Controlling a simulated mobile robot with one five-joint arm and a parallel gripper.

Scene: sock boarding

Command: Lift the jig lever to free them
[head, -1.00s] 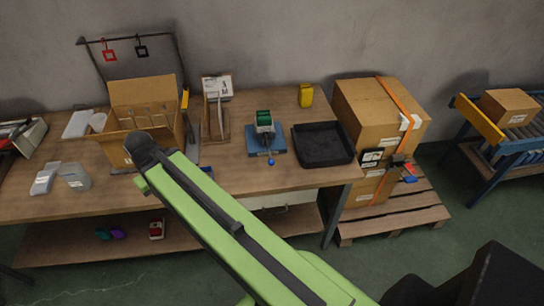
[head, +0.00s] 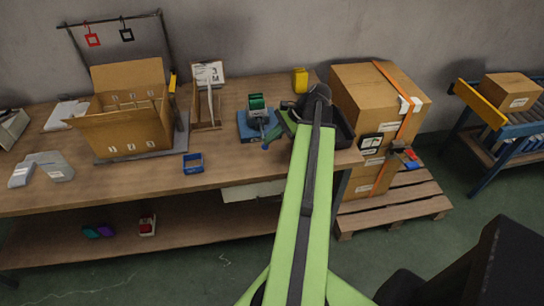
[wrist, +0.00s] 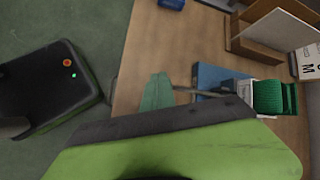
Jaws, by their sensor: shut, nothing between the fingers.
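The jig (head: 250,126) is a blue base on the bench with a pale clamp on it. A green folded bundle (head: 257,103), apparently the socks, is held in the clamp; it also shows in the wrist view (wrist: 272,97). The jig lever ends in a blue knob (head: 265,147) at the front of the jig. In the wrist view a dark lever bar (wrist: 195,91) runs left from the jig towards my fingers. My gripper (head: 279,128) is shut and empty, just right of the lever. In the wrist view my gripper (wrist: 157,92) covers the bar's end; contact cannot be told.
A black tray (head: 343,130) lies right of the jig, partly hidden by my arm. A wooden stand (head: 207,125) and a small blue box (head: 193,163) are to the left. An open carton (head: 125,130) stands farther left. The bench front between the blue box and jig is clear.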

